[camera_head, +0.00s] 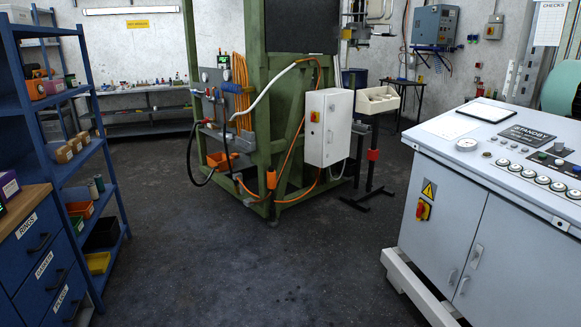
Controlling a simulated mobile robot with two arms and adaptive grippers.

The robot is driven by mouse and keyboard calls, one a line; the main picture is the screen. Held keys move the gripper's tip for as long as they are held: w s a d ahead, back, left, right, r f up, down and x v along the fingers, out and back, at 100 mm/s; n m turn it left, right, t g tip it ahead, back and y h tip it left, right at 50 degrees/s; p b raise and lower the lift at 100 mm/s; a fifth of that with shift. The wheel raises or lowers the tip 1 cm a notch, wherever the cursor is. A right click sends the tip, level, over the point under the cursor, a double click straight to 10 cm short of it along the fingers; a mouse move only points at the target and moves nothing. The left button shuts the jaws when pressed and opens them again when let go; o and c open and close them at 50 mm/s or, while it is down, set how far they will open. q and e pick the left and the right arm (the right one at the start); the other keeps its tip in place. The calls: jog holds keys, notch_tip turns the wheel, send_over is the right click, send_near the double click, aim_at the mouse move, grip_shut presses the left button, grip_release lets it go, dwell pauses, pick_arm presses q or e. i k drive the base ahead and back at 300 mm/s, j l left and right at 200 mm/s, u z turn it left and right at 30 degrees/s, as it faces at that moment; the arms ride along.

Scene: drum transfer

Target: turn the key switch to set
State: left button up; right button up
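A grey control console (455,228) stands at the right, cut off by the picture's right edge. Its sloped top carries a dark display reading STANDBY (527,135), a round gauge (467,144) and a row of round dials or knobs (529,173). Small controls sit near the display, but I cannot tell which of them is the key switch or how it is set. A red and yellow rotary switch (423,210) is on the console's front, below a yellow warning sign. Neither of my grippers shows in the head view.
A green machine frame (255,170) with a white electrical box (328,127) and orange cables stands mid-picture. Blue shelves (95,150) and a blue drawer cabinet (45,250) line the left. The dark floor (250,265) in front is clear. The console has a white base rail (412,287).

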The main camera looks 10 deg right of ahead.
aim_at(558, 146)
jog(key=i+j+z, duration=0.1)
jog(key=i+z, duration=0.15)
jog(key=i, duration=0.3)
jog(key=i+j+z, duration=0.25)
jog(key=i, duration=0.25)
jog(key=i+j+z, duration=0.25)
jog(key=i, duration=0.25)
jog(key=i+j+z, duration=0.25)
jog(key=z, duration=0.2)
jog(key=i+j+z, duration=0.55)
jog(key=j+z, duration=0.2)
jog(key=z, duration=0.15)
jog(key=i+j+z, duration=0.15)
jog(key=j+z, duration=0.3)
